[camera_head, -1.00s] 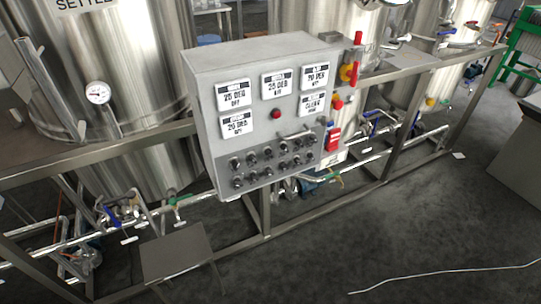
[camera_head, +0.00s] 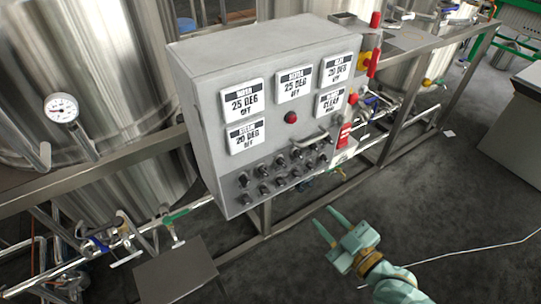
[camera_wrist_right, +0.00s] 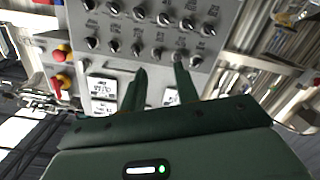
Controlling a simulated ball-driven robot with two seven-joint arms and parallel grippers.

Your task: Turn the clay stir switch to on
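A grey control box (camera_head: 214,133) fills the middle of the head view. Two rows of small black switches (camera_head: 264,189) line its lower front; they also show across the top of the right wrist view (camera_wrist_right: 137,48). Their labels are too small to read, so I cannot tell which one is the clay stir switch or how it is set. My right gripper (camera_head: 322,215) is below and right of the box, apart from it. Its two fingers are spread and empty; in the right wrist view (camera_wrist_right: 160,68) they point toward the switches. My left gripper is not in view.
White displays (camera_head: 241,102) sit above the switches, with a red button (camera_head: 291,117) and a metal handle (camera_head: 310,138). A red and yellow switch (camera_head: 369,60) is on the box's right side. Steel tanks (camera_head: 95,60) and a frame (camera_head: 95,165) surround it. Open floor lies at right.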

